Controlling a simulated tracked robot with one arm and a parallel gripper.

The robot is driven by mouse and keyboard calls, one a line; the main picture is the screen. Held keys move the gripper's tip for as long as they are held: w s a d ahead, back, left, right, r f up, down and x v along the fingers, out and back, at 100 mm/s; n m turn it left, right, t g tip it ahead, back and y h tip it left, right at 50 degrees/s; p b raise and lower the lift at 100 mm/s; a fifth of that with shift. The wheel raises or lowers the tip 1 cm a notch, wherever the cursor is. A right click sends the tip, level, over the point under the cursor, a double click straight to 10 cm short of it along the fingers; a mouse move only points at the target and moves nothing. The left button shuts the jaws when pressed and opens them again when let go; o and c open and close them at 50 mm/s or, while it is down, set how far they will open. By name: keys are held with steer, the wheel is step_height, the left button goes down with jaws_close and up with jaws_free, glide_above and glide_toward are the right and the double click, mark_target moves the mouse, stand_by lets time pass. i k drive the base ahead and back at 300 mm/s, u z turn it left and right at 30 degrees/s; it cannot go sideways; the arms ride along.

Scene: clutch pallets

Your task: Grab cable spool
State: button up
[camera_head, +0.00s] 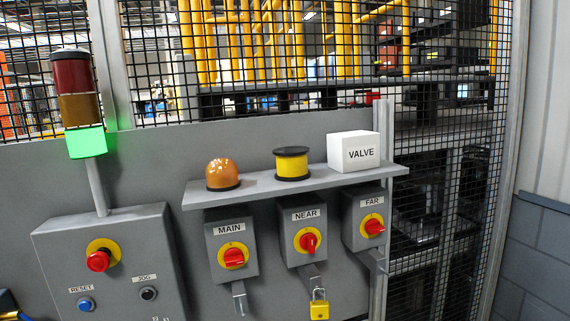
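The cable spool (292,165) is a short yellow drum with black rims at top and bottom. My gripper is not recognisable in this view.
Below the shelf hang switch boxes MAIN (231,245), NEAR (304,232) and FAR (366,219); a yellow padlock (319,308) hangs under NEAR. A control box (115,262) and lit green stack light (86,142) stand left. Mesh fencing (455,150) rises behind.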

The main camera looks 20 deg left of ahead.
mark_target(291, 162)
steer(key=u, duration=0.05)
steer(key=i, duration=1)
steer(key=z, duration=0.05)
